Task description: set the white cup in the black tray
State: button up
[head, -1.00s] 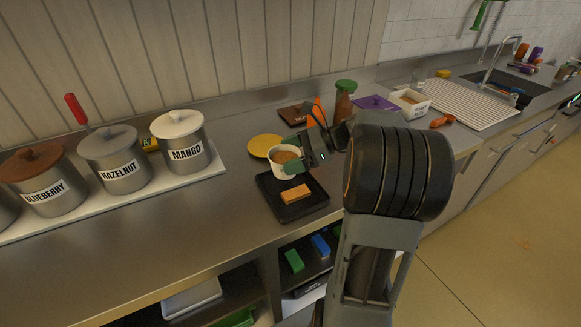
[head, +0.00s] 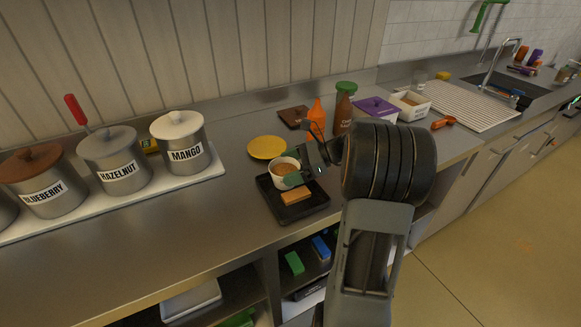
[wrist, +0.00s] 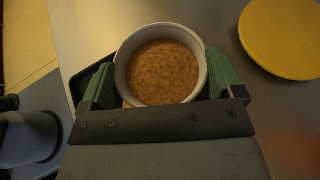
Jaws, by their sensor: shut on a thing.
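The white cup (head: 285,170) holds a brown grainy filling. My gripper (head: 291,176) is shut on it, and the wrist view shows the white cup (wrist: 160,66) between the two green fingers (wrist: 161,80). The black tray (head: 305,210) lies on the counter, and the cup is over its back part. I cannot tell whether the cup touches the tray floor. A brown-orange block (head: 296,197) lies in the tray in front of the cup. In the wrist view the cup and gripper hide most of the black tray (wrist: 82,82).
A yellow plate (head: 267,147) lies just behind the tray. An orange bottle (head: 316,112) and a brown bottle with a green cap (head: 345,106) stand behind my arm. The counter left of the tray is clear.

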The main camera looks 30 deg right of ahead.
jog(key=shift+f, duration=0.15)
jog(key=o, duration=0.7)
jog(key=shift+s+d+r, duration=0.1)
jog(key=shift+d+r, duration=0.15)
jog(key=shift+r, duration=0.1)
jog(key=p+v, duration=0.1)
jog(key=v, duration=1)
jog(key=shift+s+d+r, duration=0.1)
jog(key=shift+d+r, duration=0.05)
